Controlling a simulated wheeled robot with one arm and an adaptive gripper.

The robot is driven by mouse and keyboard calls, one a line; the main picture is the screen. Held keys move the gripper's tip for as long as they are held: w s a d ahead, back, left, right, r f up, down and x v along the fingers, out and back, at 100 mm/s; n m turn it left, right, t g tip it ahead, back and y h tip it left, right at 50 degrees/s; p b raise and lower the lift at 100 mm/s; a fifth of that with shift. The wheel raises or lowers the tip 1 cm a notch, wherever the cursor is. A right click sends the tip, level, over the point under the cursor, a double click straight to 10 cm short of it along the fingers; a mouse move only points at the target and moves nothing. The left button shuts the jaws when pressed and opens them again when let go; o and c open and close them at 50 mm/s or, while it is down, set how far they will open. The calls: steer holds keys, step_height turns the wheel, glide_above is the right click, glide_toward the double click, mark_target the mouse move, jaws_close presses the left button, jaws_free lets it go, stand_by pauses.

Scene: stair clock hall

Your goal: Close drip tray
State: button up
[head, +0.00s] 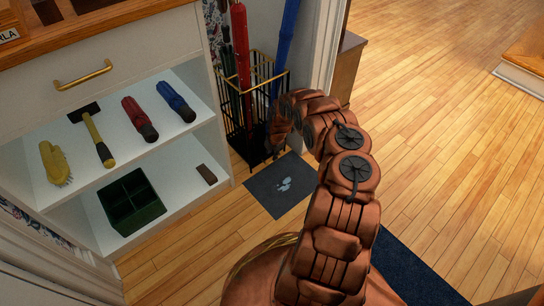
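The drip tray seems to be the flat dark grey panel (268,198) with a pale blue mark, low at the front of the umbrella stand. It sticks out toward the room, over the wooden floor; I cannot tell whether it touches the floor. The umbrella stand (233,122) is a black wire basket with gold-coloured parts, upright beside the white cabinet. My gripper (276,140) is at the right front of the stand, above the panel's far end. Its fingers are small, dark and partly hidden by my arm, so their opening is unclear.
Red (241,45) and blue (287,38) umbrellas stand in the basket. The white cabinet (120,150) on the left holds a hammer, a yellow brush, red and blue torch-like objects and a green divided box (131,202). A dark blue mat (418,275) lies lower right.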

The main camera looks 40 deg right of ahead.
step_height(320, 180, up, 7)
steer(key=s, duration=0.1)
steer(key=shift+s, duration=0.2)
steer(key=shift+r, duration=0.1)
stand_by(0.6)
